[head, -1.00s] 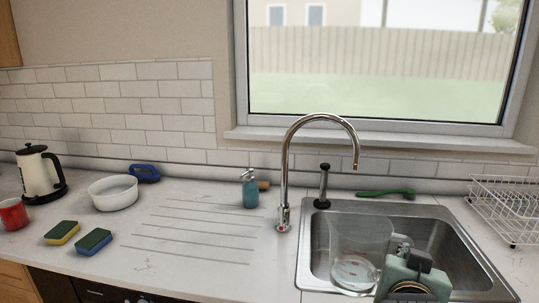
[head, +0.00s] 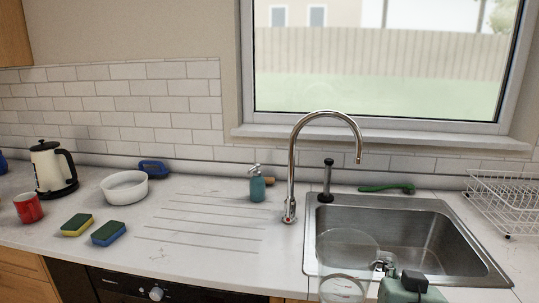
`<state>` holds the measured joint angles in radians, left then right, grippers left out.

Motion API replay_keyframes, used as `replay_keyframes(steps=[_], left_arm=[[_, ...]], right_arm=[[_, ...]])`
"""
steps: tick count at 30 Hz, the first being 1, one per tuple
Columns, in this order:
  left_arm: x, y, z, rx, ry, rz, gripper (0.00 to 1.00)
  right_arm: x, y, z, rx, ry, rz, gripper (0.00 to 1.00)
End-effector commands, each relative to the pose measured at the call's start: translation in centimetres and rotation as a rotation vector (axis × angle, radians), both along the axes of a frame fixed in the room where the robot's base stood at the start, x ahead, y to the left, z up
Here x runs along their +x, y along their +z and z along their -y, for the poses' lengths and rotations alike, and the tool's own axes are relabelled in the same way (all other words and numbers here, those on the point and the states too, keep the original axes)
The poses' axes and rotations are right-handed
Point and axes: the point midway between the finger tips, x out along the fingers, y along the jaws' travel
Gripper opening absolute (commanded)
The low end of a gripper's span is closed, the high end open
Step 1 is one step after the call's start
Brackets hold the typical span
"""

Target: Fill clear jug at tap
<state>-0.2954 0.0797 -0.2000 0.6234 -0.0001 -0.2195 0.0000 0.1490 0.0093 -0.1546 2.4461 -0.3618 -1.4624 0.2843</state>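The clear jug (head: 346,252) is over the near left part of the steel sink, close to the bottom of the head view. It looks upright, and I see into its open top. No water shows in it. My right gripper (head: 380,267) is at the jug's right side, closed at its handle; the fingertips are partly hidden. The chrome tap (head: 291,180) stands at the back left of the sink, its spout arching over to the right, behind the jug. No water runs from it. My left gripper is out of view.
The sink (head: 420,240) is otherwise empty. A black plunger-like tool (head: 327,182), green brush (head: 386,187) and soap bottle (head: 257,186) stand or lie near the tap. A wire rack (head: 503,200) is at right; sponges (head: 108,233), a white bowl (head: 124,188) and a kettle (head: 50,168) are at left.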

Motion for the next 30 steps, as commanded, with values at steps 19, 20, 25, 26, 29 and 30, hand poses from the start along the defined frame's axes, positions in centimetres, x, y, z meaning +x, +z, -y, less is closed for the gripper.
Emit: replay_keyframes(steps=[19,20,25,26,29,30], left_arm=[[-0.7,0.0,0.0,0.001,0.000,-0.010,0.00],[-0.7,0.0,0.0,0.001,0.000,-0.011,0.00],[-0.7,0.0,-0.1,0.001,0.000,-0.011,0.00],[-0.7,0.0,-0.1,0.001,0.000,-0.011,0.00],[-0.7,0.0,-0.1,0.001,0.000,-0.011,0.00],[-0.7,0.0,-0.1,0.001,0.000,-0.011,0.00]], right_arm=[[-2.4,-8.6,-3.6,0.002,0.624,-0.001,0.00],[-2.7,-8.7,-3.8,0.001,0.658,0.001,0.00],[-5.1,-9.2,-4.8,-0.002,0.875,0.001,0.00],[-5.7,-9.1,-5.0,-0.003,0.915,0.001,0.00],[-7.5,-8.4,-5.3,-0.007,1.035,0.000,0.00],[-8.2,-8.0,-5.4,-0.007,1.075,0.000,0.00]])
